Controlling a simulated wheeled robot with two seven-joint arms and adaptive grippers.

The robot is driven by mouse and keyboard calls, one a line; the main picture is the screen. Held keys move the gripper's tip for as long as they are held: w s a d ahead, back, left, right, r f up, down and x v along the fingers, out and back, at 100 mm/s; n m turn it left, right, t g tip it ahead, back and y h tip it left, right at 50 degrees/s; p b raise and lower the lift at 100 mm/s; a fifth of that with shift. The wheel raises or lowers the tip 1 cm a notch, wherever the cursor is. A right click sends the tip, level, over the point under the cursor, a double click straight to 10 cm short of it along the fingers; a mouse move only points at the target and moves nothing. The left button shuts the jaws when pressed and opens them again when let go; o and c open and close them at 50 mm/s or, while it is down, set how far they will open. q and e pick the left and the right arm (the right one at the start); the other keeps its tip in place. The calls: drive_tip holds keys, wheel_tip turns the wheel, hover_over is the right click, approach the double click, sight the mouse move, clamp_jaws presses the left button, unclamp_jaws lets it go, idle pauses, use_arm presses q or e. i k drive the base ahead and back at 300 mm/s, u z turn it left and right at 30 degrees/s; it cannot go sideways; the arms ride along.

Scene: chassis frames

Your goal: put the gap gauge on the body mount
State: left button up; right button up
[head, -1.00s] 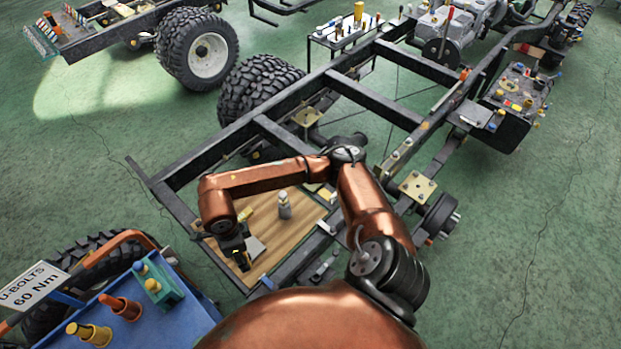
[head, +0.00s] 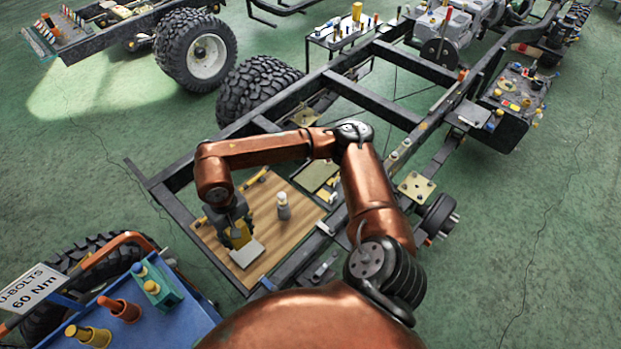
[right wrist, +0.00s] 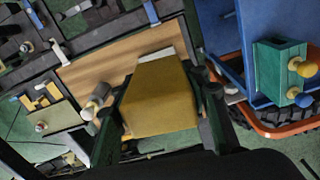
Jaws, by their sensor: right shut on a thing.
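My right gripper (head: 238,238) is shut on a mustard-yellow block, the likely gap gauge (right wrist: 160,98), which fills the middle of the right wrist view between the two dark fingers. In the head view the block (head: 239,232) is over the left part of the wooden board (head: 285,235), close to a pale grey plate (head: 247,253). Whether the block touches the board is hard to tell. A yellowish plate with bolts (head: 417,186) sits on the near chassis rail, and a similar one is on the far rail. Which one is the body mount is unclear. My left gripper is out of view.
A small grey bottle-like object (head: 283,208) with a pale top stands on the board. The dark chassis frame (head: 375,98) surrounds the board. A blue cart (head: 165,322) with coloured pegs stands at the lower left. Green floor is free at the right.

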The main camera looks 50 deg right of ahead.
sight(312, 177)
drive_tip(key=u, duration=2.55)
drive_tip(key=k, duration=1.55)
drive_tip(key=z, duration=2.1)
drive_tip(key=i, duration=0.5)
drive_tip(key=u, duration=0.05)
